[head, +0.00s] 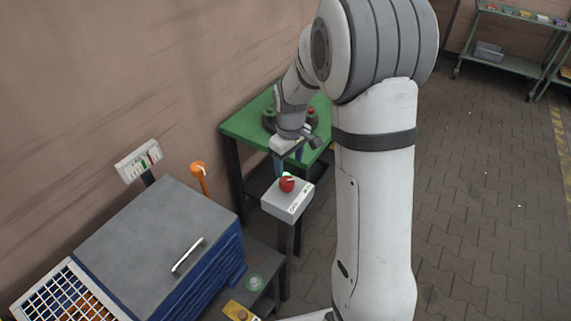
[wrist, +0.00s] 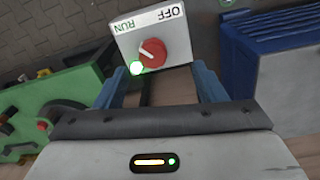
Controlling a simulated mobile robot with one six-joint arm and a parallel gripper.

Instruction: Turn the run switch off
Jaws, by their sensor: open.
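The run switch is a red knob (head: 287,184) on a pale grey box (head: 287,204) that stands on a dark post. In the wrist view the red knob (wrist: 152,53) has a white mark that seems to point toward the RUN side of the label plate (wrist: 149,19), which reads upside down. A green lamp (wrist: 136,68) beside the knob glows. My gripper (head: 288,161) is just above and behind the box in the head view. In the wrist view its blue fingers (wrist: 157,85) are apart and empty, with the knob beyond them, not between them.
A green table (head: 245,124) stands behind the box. A grey-topped blue cabinet (head: 150,235) with a handle is at left, by an orange lever (head: 199,175). A low dark shelf (head: 260,262) is beside the post. Open paved floor (head: 470,190) lies right of my arm.

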